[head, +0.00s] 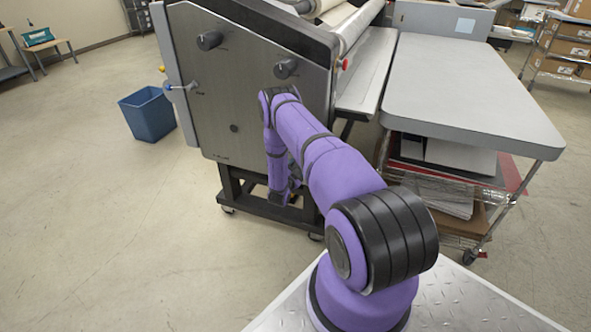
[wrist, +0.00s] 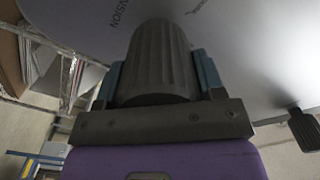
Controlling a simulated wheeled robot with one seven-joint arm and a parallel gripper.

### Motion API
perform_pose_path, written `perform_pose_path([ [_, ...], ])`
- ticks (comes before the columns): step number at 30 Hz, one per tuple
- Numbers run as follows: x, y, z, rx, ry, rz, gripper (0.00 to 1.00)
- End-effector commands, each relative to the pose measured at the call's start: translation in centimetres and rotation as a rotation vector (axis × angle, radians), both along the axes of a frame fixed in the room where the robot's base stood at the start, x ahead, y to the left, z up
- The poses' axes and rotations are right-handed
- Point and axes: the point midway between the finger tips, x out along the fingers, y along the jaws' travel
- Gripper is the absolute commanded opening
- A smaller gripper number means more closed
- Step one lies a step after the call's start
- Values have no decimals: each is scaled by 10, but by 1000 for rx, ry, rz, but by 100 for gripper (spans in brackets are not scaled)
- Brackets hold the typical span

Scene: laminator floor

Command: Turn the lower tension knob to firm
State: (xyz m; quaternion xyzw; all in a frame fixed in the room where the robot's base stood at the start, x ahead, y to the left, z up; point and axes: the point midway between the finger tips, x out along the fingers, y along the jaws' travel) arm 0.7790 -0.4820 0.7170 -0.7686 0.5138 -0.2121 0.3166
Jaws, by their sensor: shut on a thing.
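In the wrist view my gripper (wrist: 158,78) is shut on a grey ribbed knob (wrist: 155,52), with a blue-edged finger on each side of it. The knob stands out from the pale machine panel (wrist: 245,50). No pointer or setting mark on the knob is readable. In the head view the laminator's side panel (head: 220,100) carries an upper-left knob (head: 209,40) and an upper-right knob (head: 285,68), both clear of my gripper.
Another dark knob (wrist: 305,130) stands right of my gripper in the wrist view. A blue bin (head: 148,113) stands left of the laminator. A grey table (head: 460,85) over a loaded wire shelf stands close on the right. The floor at left is clear.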

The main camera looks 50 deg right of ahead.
Motion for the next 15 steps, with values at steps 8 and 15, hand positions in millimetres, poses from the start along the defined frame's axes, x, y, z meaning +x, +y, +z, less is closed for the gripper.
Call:
perform_pose_path([
  [8, 2, 2, 0, -61, 148, 4, 39],
  [15, 2, 3, 0, -146, 352, 4, 39],
])
